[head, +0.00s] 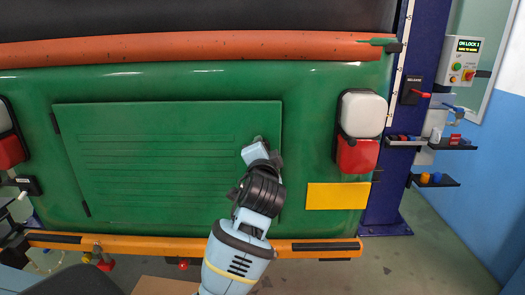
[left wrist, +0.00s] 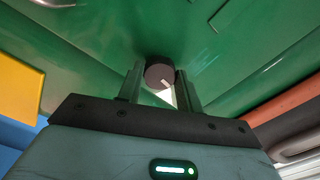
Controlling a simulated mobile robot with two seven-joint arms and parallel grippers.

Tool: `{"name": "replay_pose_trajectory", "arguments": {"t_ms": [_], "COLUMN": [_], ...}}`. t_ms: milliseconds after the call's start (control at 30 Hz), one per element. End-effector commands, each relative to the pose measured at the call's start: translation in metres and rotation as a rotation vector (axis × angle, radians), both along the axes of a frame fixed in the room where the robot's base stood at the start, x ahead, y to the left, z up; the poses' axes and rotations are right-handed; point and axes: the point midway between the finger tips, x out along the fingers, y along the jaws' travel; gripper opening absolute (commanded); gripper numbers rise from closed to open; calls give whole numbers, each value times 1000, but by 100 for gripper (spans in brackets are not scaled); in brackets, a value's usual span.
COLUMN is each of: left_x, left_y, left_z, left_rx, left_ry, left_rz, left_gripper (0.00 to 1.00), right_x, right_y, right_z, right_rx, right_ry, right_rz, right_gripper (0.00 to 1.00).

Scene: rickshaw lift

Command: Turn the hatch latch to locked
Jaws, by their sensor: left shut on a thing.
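The green hatch (head: 165,150) is a ribbed panel in the back of the green vehicle body and looks closed. Its latch is a dark round knob (left wrist: 158,74) with a short white line that points to the lower right in the left wrist view. My left gripper (left wrist: 160,85) has one finger on each side of the knob and is shut on it. In the head view my left gripper (head: 265,153) is at the hatch's right edge and hides most of the latch. My right gripper is not in view.
A yellow plate (head: 337,196) and a white-and-red lamp (head: 360,130) are right of the hatch. An orange bumper (head: 140,245) runs below, an orange-red bar (head: 190,48) above. A blue lift post (head: 393,150) with small shelves stands at right.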

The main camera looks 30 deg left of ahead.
Motion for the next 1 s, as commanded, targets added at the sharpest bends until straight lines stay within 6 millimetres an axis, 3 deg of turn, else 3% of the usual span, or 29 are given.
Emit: {"name": "replay_pose_trajectory", "arguments": {"t_ms": [300,833,867,1000], "left_x": [0,0,0,0], "left_y": [0,0,0,0], "left_z": [0,0,0,0], "left_rx": [-102,-122,-122,-122], "left_ry": [-61,-74,-74,-73], "left_rz": [0,0,0,0], "left_gripper": [13,13,37,55], "right_x": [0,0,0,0], "right_y": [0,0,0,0], "right_z": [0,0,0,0], "right_rx": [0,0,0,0], "right_ry": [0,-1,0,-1], "right_rz": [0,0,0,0], "right_gripper": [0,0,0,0]}}
